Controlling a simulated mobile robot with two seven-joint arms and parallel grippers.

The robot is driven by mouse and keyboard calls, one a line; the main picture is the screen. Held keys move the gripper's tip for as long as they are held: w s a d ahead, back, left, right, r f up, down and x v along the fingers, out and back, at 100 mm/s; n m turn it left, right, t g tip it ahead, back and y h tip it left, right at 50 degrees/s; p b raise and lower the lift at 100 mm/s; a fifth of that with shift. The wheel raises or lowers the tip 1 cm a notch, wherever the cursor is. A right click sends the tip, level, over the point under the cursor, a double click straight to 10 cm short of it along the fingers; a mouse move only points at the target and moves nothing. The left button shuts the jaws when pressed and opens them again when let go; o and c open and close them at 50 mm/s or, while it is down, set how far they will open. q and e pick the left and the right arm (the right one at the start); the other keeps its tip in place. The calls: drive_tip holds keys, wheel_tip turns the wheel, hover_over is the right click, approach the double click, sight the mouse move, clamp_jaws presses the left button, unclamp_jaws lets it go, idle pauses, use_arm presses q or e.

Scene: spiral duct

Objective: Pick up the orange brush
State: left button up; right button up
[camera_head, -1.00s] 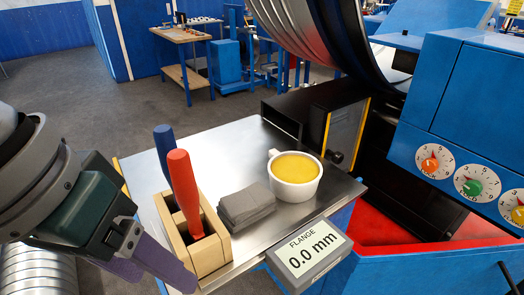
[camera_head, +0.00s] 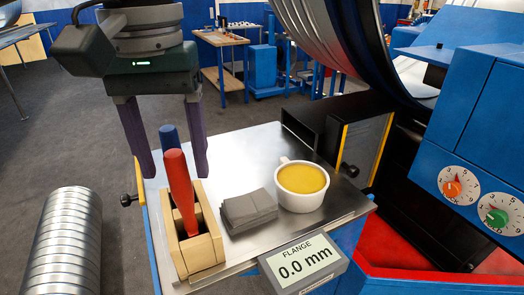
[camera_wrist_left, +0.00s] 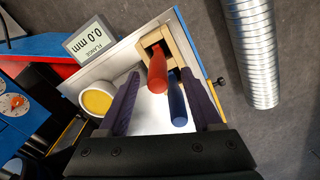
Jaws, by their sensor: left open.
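A red-orange handle (camera_head: 178,185), the closest match to the orange brush, stands upright in a wooden holder (camera_head: 205,250) at the table's near left corner. Its lower end is hidden inside the holder. A blue handle (camera_head: 169,137) stands just behind it. My left gripper (camera_head: 174,170) is open and points down, its two purple fingers appearing on either side of the handles. In the left wrist view, the red-orange handle (camera_wrist_left: 157,70) and the blue handle (camera_wrist_left: 177,100) both show between the open fingers (camera_wrist_left: 160,80). Nothing is gripped. My right gripper is out of view.
A folded grey cloth (camera_head: 248,211) and a white cup of yellow stuff (camera_head: 301,188) stand right of the holder on the metal table (camera_head: 240,155). A flange display (camera_head: 303,262) is at the front edge.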

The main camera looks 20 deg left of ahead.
sight(181, 187)
use_arm(q)
wheel_tip(181, 187, down, 5)
drive_tip(key=shift+d+r+p, duration=0.1)
drive_tip(key=shift+r+p, duration=0.1)
drive_tip(key=shift+p, duration=0.3)
drive_tip(key=shift+c, duration=0.3)
clamp_jaws()
